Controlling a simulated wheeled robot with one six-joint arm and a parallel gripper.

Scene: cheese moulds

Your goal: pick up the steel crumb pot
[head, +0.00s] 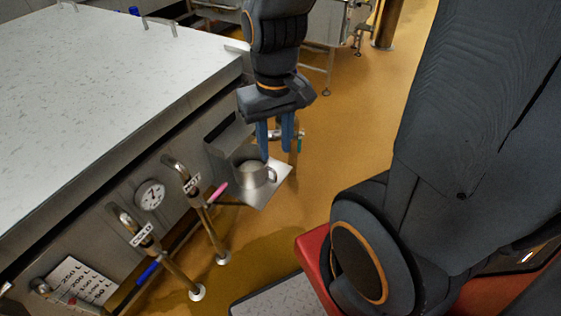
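The steel crumb pot (249,178) is a small grey metal cup with a side handle on its right and pale contents. It stands upright on a small steel shelf (270,190) fixed to the side of the vat. My gripper (276,154) points down from above, just over the pot's right rear rim. Its two blue fingers are apart, so it is open. The left fingertip overlaps the pot's rim in the picture; I cannot tell whether it touches. The right fingertip is above and behind the handle.
The large white-topped vat (100,70) fills the left. Two pipes with HOT (193,184) and COLD (141,234) labels, a round gauge (150,195) and a pink-handled tool (218,191) are left of the pot. The ochre floor (340,130) is clear to the right.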

